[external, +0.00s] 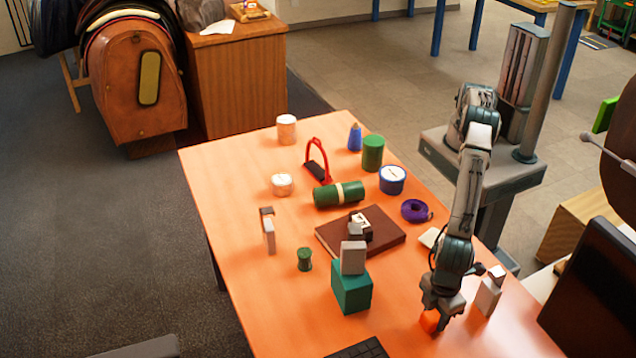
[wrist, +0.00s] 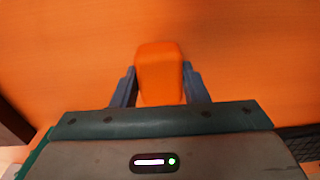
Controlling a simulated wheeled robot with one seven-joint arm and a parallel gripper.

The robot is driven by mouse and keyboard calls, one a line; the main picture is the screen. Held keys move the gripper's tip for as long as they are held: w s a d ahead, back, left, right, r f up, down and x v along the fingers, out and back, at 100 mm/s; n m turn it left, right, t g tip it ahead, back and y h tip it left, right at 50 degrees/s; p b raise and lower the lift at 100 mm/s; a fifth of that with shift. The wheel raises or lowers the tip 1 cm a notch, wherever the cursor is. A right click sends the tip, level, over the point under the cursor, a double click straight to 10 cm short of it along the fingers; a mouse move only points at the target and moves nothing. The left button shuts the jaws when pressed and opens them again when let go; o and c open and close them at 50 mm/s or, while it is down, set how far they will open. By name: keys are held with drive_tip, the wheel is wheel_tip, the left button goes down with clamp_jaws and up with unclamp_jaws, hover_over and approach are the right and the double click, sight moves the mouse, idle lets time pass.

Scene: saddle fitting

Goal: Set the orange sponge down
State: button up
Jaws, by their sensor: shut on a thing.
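The orange sponge (wrist: 160,70) is between the two fingers of my gripper (wrist: 159,88) in the wrist view. The fingers are shut on its sides. In the external view my gripper (external: 436,312) points down at the near right part of the orange table, and the sponge (external: 430,321) shows under it. The sponge is at or just above the table top; I cannot tell whether it touches. Part of the sponge is hidden by the gripper in the external view.
A teal box (external: 351,288) with a grey block (external: 353,257) on top stands left of my gripper. A pale block (external: 488,297) stands close on the right. A dark keyboard-like item (external: 360,349) lies at the near edge. A brown book (external: 390,240) lies farther back.

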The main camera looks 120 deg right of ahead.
sight(435, 314)
drive_tip(key=shift+f, duration=0.1)
drive_tip(key=shift+f, duration=0.15)
drive_tip(key=o, duration=1)
drive_tip(key=shift+c, duration=0.2)
wheel_tip(435, 314, up, 12)
drive_tip(key=shift+r+b, duration=0.25)
drive_tip(key=shift+b, duration=0.05)
